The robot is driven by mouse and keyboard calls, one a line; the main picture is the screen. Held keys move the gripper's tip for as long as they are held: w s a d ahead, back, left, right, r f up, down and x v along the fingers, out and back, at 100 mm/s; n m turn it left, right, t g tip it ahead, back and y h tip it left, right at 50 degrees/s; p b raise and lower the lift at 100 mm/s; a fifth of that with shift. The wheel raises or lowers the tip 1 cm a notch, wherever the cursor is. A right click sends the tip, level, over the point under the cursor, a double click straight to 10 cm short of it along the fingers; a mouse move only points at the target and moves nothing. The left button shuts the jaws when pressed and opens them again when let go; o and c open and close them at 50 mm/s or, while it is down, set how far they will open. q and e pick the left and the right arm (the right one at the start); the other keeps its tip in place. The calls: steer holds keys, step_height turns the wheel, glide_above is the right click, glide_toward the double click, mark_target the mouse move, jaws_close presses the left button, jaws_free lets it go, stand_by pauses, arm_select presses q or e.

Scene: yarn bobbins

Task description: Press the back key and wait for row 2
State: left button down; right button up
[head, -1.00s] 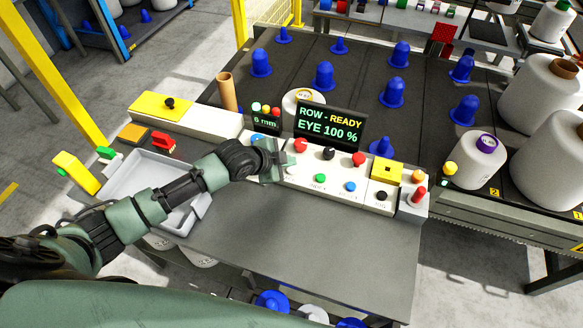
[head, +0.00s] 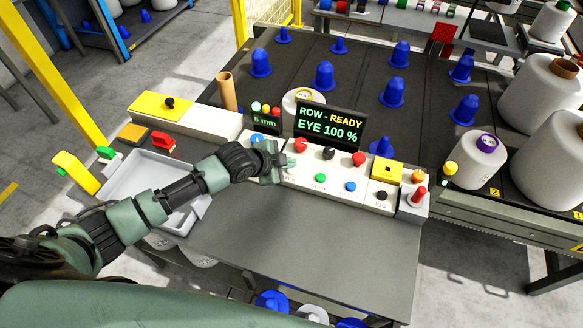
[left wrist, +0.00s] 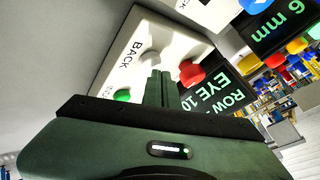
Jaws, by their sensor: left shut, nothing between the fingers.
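The white key panel (head: 337,178) runs along the back of the grey table. My left gripper (head: 291,161) is over its left part, shut and empty. In the left wrist view, the gripper's fingers (left wrist: 161,88) point at the panel beside the BACK lettering. A pale key (left wrist: 150,57) next to that lettering is partly hidden by the fingers; I cannot tell whether they touch it. The dark display (head: 328,124) reads "ROW - READY" and "EYE 100 %". My right gripper is not in view.
Red (head: 301,145), green (head: 320,178) and other coloured keys sit close to the gripper. A grey tray (head: 150,186) lies at the left. Blue bobbin holders (head: 323,76) stand on the dark bed behind. The table's front part (head: 330,240) is clear.

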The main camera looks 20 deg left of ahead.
mark_target(289, 170)
arm_select(q)
steer(key=shift+f, duration=0.55)
stand_by(0.6)
steer(key=shift+r, duration=0.1)
steer(key=shift+r+p, duration=0.75)
steer(key=shift+r, duration=0.15)
steer(key=shift+r, duration=0.1)
step_height(289, 170, up, 5)
steer(key=p, duration=0.5)
stand_by(2.8)
